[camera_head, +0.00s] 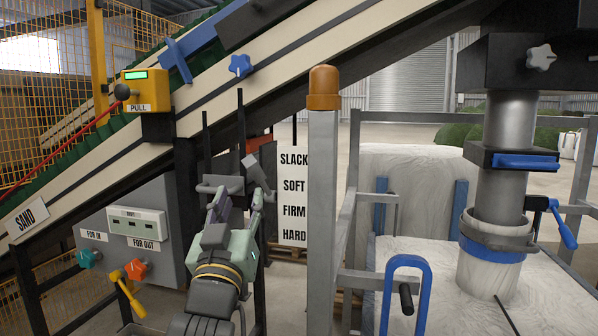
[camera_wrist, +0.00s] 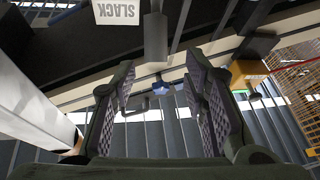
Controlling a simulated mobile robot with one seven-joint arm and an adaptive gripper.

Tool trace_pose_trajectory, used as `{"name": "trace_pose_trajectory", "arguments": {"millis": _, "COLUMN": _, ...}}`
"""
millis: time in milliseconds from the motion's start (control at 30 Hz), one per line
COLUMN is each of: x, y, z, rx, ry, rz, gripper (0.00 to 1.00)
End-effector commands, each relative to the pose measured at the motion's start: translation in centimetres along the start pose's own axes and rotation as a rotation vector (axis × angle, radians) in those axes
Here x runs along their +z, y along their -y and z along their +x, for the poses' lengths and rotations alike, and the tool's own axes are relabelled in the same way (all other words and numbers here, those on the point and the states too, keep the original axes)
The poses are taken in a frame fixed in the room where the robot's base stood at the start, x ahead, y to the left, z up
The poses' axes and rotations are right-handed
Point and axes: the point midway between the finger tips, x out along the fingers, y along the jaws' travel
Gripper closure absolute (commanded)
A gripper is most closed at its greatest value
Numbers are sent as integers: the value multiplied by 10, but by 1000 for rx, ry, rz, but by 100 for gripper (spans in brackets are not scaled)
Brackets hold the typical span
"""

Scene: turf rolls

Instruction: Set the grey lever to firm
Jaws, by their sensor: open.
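The sign board (camera_head: 294,197) reads SLACK, SOFT, FIRM, HARD from top to bottom. Its SLACK end also shows upside down in the wrist view (camera_wrist: 117,11). A grey grip on a thin rod, which looks like the grey lever (camera_head: 256,172), stands left of the sign near the SLACK and SOFT words. In the wrist view the grip (camera_wrist: 155,38) is beside the SLACK word, above my fingertips. My gripper (camera_head: 237,198) is open, with its fingers pointing up. In the wrist view its padded fingers (camera_wrist: 160,72) have a clear gap and hold nothing. Contact with the lever cannot be told.
A grey post with an orange cap (camera_head: 323,150) stands right of the sign. The sloping conveyor (camera_head: 270,75) runs above my gripper. A control box (camera_head: 135,225) with knobs is at the left. A metal frame and wrapped bale (camera_head: 415,185) are at the right.

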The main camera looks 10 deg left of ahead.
Motion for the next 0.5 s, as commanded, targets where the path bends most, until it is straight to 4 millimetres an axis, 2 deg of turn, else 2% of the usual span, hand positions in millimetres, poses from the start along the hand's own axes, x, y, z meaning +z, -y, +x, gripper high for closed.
{"name": "trace_pose_trajectory", "arguments": {"millis": 167, "x": 8, "y": -4, "z": 12, "rx": 8, "ry": 32, "rz": -9, "gripper": 60}}
{"name": "trace_pose_trajectory", "arguments": {"millis": 500, "x": 7, "y": -5, "z": 75, "rx": 8, "ry": 29, "rz": -7, "gripper": 60}}
